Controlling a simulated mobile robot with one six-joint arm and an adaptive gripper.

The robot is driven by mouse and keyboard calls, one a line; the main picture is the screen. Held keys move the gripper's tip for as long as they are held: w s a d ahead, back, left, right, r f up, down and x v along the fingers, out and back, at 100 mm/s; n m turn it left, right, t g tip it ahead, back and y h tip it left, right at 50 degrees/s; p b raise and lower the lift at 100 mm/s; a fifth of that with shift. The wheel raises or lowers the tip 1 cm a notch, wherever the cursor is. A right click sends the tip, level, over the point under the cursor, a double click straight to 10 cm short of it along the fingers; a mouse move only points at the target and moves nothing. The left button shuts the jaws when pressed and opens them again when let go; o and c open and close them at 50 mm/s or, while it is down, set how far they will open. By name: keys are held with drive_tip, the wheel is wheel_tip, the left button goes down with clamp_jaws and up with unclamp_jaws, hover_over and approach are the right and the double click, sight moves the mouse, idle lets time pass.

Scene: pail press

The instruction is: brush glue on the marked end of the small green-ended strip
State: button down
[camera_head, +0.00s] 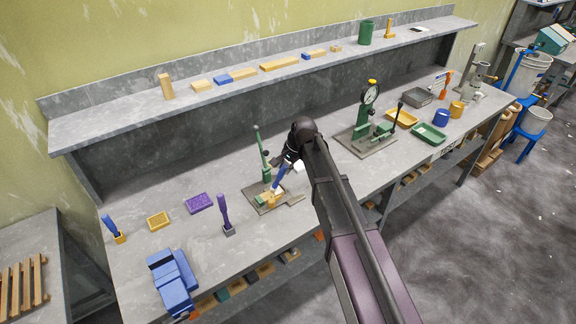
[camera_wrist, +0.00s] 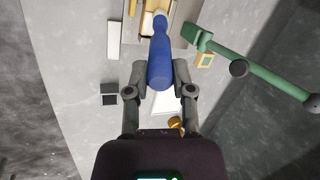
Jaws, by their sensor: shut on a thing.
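My gripper (camera_head: 288,160) is shut on a blue-handled brush (camera_head: 279,178), above the small green press in the head view. In the wrist view my gripper (camera_wrist: 159,80) has a finger on each side of the blue handle (camera_wrist: 158,62). The brush's pale head (camera_wrist: 160,16) points down over a wooden piece (camera_wrist: 147,22) on the press plate. A small strip with a greenish end (camera_head: 261,199) appears to lie on that plate (camera_head: 291,201) beside the brush. Its mark and any contact with the bristles cannot be made out.
The press's green lever (camera_head: 262,150) stands close to my gripper; it also shows in the wrist view (camera_wrist: 255,70). A purple brush (camera_head: 224,212) stands in a holder to the left. Purple (camera_head: 199,203) and yellow (camera_head: 158,221) trays and a blue vise (camera_head: 172,282) lie farther left.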

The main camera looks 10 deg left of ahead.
drive_tip(key=shift+a, duration=0.1)
idle(0.3)
drive_tip(key=shift+r+p, duration=3)
drive_tip(key=shift+r, duration=0.1)
drive_tip(key=shift+r+p, duration=1.45)
drive_tip(key=shift+p, duration=0.05)
drive_tip(key=shift+s+f, duration=0.1)
drive_tip(key=shift+s, duration=0.05)
